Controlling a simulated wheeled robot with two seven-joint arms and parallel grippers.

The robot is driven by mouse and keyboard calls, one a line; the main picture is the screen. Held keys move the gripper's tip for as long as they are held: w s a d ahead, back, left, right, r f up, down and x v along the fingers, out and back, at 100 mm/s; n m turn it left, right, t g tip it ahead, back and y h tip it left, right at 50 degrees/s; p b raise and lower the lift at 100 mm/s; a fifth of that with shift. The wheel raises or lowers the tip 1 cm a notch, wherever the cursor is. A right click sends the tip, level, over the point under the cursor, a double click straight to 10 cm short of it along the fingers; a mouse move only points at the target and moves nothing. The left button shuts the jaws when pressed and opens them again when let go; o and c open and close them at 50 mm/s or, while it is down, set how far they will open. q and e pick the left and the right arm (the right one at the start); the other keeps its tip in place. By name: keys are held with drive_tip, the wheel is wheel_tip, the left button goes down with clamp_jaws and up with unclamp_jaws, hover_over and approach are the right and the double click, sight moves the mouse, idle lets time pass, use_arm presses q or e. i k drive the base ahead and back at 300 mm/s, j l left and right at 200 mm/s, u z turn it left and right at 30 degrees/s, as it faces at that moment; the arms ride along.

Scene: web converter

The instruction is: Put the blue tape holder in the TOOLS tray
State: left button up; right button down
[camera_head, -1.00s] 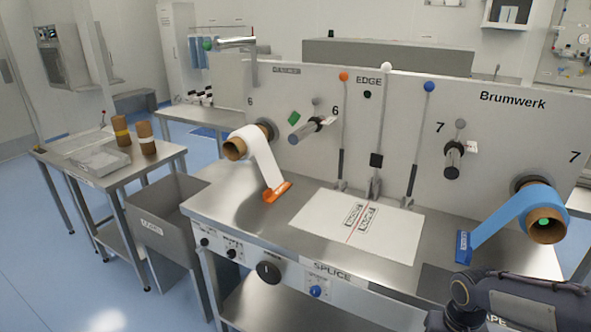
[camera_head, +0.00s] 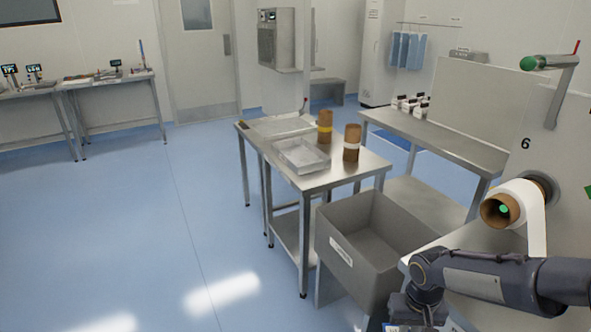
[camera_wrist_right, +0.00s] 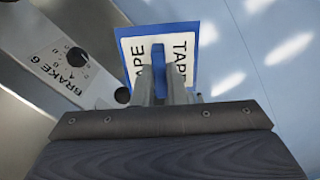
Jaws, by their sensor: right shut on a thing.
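My right gripper (camera_wrist_right: 160,88) is shut on the blue tape holder (camera_wrist_right: 188,28) in the right wrist view. The holder is a flat blue plate with a white face reading "TAPE", and a blue grip stands between my fingers. It is in the air above the floor beside the machine front. In the head view my right gripper (camera_head: 405,312) is at the bottom edge, where only a sliver of the holder shows. A shallow grey tray (camera_head: 300,156) sits on the steel side table; I cannot read a TOOLS label on it. My left gripper is out of view.
Two brown cores (camera_head: 325,127) (camera_head: 352,143) stand on the side table (camera_head: 318,181), beside the tray. A deep grey bin (camera_head: 345,255) stands between the table and the machine. A white roll (camera_head: 522,205) sticks out at right. The blue floor at left is clear.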

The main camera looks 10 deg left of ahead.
sight(294, 153)
drive_tip(key=i+j+u, duration=0.45)
drive_tip(key=i, duration=0.3)
drive_tip(key=i+u, duration=0.45)
drive_tip(key=i, duration=0.35)
drive_tip(key=i+j+z, duration=0.1)
drive_tip(key=i+z, duration=0.2)
drive_tip(key=i, duration=1.55)
drive_tip(key=i+l, duration=0.25)
drive_tip(key=l, duration=0.1)
